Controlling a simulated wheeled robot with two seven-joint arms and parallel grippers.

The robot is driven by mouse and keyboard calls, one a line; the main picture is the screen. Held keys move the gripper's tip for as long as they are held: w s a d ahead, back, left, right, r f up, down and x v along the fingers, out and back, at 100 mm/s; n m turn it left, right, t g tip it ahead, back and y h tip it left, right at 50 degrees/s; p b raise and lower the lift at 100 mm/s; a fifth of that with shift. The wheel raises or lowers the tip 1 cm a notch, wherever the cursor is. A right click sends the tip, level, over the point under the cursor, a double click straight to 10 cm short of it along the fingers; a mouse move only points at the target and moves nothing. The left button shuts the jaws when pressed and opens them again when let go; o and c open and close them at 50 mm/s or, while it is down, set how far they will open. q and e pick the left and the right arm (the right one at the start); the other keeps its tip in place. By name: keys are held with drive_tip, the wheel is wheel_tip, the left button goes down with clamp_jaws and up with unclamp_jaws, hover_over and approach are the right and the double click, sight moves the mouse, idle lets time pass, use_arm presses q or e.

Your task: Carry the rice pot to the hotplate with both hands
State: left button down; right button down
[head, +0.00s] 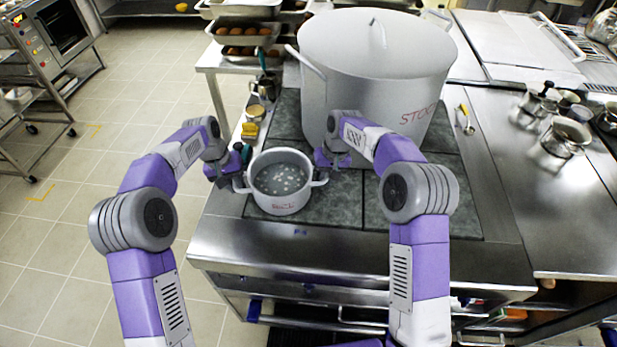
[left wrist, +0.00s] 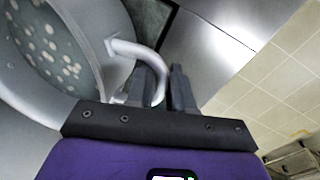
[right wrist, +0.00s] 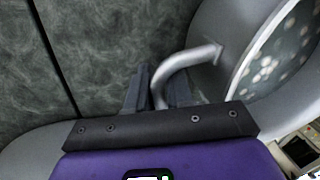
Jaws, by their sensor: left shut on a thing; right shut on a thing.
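The rice pot (head: 281,207) is a small grey pot with two side handles and whitish bits in murky liquid. In the head view it is upright over the front left part of the dark hotplate (head: 345,213); I cannot tell whether its base touches. My left gripper (head: 238,180) is shut on the pot's left handle, which shows in the left wrist view (left wrist: 140,52). My right gripper (head: 324,178) is shut on the right handle, which shows in the right wrist view (right wrist: 185,62). The pot's base is hidden in both wrist views.
A large stockpot (head: 375,70) stands on the hotplate right behind my right gripper. Small containers and a yellow item (head: 250,130) line the left edge. Metal pots (head: 565,138) stand on the right counter. The steel front edge (head: 330,250) is clear.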

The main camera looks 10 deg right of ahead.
use_arm(q)
drive_tip(key=shift+a+f, duration=0.2)
drive_tip(key=shift+a, duration=0.1)
use_arm(e)
drive_tip(key=shift+d+f, duration=0.2)
drive_tip(key=shift+d, duration=0.1)
use_arm(q)
drive_tip(key=c, duration=1.3)
unclamp_jaws()
drive_tip(key=shift+f, duration=0.1)
drive_tip(key=shift+c, duration=0.2)
use_arm(e)
drive_tip(key=c, duration=1.4)
unclamp_jaws()
drive_tip(key=shift+f, duration=0.1)
use_arm(q)
drive_tip(key=shift+o, duration=1.3)
use_arm(e)
drive_tip(key=o, duration=0.3)
use_arm(q)
drive_tip(key=shift+o, duration=0.4)
drive_tip(key=shift+d, duration=0.2)
use_arm(e)
drive_tip(key=shift+o, duration=0.4)
drive_tip(key=shift+a, duration=0.2)
